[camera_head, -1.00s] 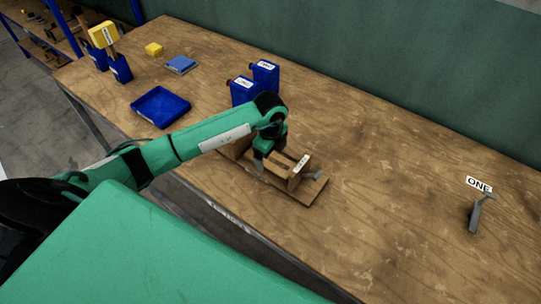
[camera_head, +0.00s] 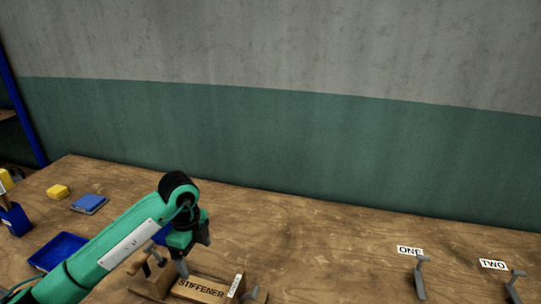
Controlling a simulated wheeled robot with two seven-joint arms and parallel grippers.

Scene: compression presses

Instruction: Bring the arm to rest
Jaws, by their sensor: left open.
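My left arm (camera_head: 125,245), green with a black wrist, reaches in from the lower left over the table. My left gripper (camera_head: 194,257) points down at a wooden press (camera_head: 205,291) marked STIFFENER. Its fingers are apart, and I see nothing held between them. One finger hangs by the near left side of the press. I cannot tell whether it touches the wood. The lower part of the press is cut off by the bottom edge of the view. My right gripper does not show.
Grey levers labelled ONE (camera_head: 420,277) and TWO (camera_head: 513,286) stand at the right. A wall (camera_head: 300,140) closes the back. The table's middle is clear.

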